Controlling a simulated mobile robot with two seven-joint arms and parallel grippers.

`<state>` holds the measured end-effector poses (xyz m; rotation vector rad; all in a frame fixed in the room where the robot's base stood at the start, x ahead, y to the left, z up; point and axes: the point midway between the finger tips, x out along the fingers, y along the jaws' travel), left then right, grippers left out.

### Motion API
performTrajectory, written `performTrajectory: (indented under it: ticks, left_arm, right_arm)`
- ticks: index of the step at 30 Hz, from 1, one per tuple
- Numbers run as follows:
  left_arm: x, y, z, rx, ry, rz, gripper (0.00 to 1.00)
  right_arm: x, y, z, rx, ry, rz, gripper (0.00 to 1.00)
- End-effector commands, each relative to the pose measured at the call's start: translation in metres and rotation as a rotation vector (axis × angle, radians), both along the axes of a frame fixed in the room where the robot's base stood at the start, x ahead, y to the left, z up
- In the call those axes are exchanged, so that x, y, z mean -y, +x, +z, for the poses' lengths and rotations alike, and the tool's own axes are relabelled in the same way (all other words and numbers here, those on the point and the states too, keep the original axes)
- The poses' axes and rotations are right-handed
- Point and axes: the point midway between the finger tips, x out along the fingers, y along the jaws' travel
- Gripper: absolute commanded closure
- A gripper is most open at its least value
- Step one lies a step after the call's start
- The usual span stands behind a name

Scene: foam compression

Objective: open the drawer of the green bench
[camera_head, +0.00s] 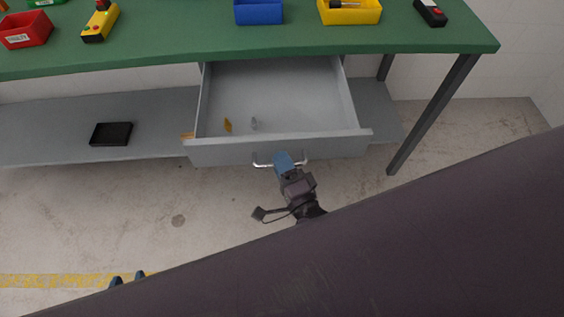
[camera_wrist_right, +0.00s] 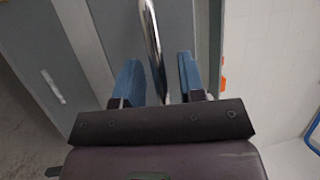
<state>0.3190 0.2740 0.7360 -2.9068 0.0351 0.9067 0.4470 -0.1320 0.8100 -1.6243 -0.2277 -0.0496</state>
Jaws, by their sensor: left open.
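The green bench (camera_head: 300,38) crosses the top of the head view. Its grey drawer (camera_head: 280,151) is pulled out and its inside shows. A metal bar handle (camera_head: 262,164) is on the drawer front. My right gripper (camera_head: 285,163), with blue fingers, is at the middle of this handle. In the right wrist view the handle bar (camera_wrist_right: 151,30) passes between the two blue fingers of my right gripper (camera_wrist_right: 158,75), with gaps visible beside it.
Small items lie in the drawer, one of them orange (camera_head: 228,125). Blue (camera_head: 258,14), yellow (camera_head: 352,14) and red (camera_head: 26,32) bins stand on the bench. A black tray (camera_head: 112,134) lies on the lower shelf. A bench leg (camera_head: 432,115) stands right of the drawer.

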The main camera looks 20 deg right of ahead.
Motion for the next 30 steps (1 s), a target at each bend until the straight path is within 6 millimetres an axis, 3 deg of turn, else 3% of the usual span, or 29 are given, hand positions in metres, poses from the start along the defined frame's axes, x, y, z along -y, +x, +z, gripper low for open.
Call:
performTrajectory:
  ticks: [8, 21, 30]
  left_arm:
    - [0.0, 0.001, 0.001, 0.002, 0.0, 0.0, 0.57]
    - [0.0, 0.0, -0.004, -0.004, 0.0, 0.0, 0.57]
    - [0.001, 0.001, -0.004, -0.002, -0.001, -0.001, 0.57]
  right_arm:
    - [0.001, -0.01, -0.002, -0.001, -0.001, 0.0, 0.63]
    - [0.01, -0.083, -0.016, -0.004, -0.001, 0.001, 0.63]
    - [0.013, -0.105, -0.018, 0.0, 0.0, 0.0, 0.63]
